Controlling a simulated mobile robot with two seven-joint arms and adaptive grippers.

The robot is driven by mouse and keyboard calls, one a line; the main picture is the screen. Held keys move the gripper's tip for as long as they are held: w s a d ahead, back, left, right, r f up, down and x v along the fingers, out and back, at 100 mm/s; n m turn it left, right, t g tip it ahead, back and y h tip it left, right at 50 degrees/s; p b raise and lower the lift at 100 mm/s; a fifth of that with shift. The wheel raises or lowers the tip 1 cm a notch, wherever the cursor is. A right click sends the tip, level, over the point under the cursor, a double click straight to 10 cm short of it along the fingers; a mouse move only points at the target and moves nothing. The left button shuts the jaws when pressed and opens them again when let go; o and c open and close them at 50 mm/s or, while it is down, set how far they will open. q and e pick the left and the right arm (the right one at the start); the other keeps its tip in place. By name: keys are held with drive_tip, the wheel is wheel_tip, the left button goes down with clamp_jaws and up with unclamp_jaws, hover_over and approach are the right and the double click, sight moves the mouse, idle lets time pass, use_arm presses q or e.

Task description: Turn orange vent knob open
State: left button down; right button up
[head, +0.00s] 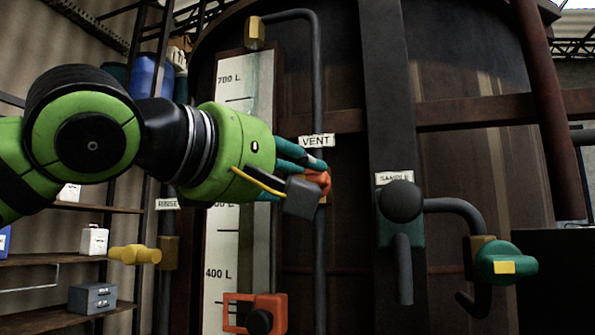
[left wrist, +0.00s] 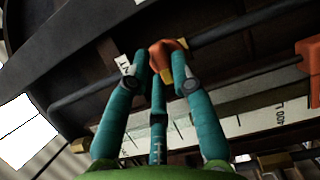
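The orange vent knob (head: 319,182) sits on the dark vertical pipe just below the VENT label (head: 317,141). My left gripper (head: 312,172) reaches it from the left, with its teal fingers at the knob and partly hiding it. In the left wrist view the orange knob (left wrist: 166,50) lies between the fingertips of my left gripper (left wrist: 163,68), which close in on its sides. A yellow mark shows on the knob there. My right gripper is in neither view.
A gauge board (head: 222,262) with an orange-red frame (head: 270,300) stands left of the pipe. The sample valve (head: 401,215) and a green knob (head: 507,262) are at the right. A yellow knob (head: 135,255) and shelves (head: 95,208) are at the left.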

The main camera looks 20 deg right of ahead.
use_arm(q)
drive_tip(key=shift+s+f+n+t+y+b, duration=0.15)
drive_tip(key=shift+n+t+y+b, duration=0.25)
drive_tip(key=shift+n+t+b, duration=2.2)
drive_tip(key=shift+w+f+n+t+y+b, duration=0.1)
drive_tip(key=shift+f+n+t+y+b, duration=0.25)
drive_tip(key=shift+n+b, duration=4.35)
drive_tip(key=shift+s+f+n+t+y+b, duration=0.1)
drive_tip(key=shift+n+t+y+b, duration=0.35)
drive_tip(key=shift+n+t+b, duration=2.2)
drive_tip(key=n+g+b, duration=0.1)
drive_tip(key=n+g, duration=0.1)
drive_tip(key=n, duration=0.1)
drive_tip(key=shift+b, duration=0.3)
drive_tip(key=c, duration=1.1)
unclamp_jaws()
drive_tip(key=shift+d, duration=0.1)
drive_tip(key=shift+o, duration=0.2)
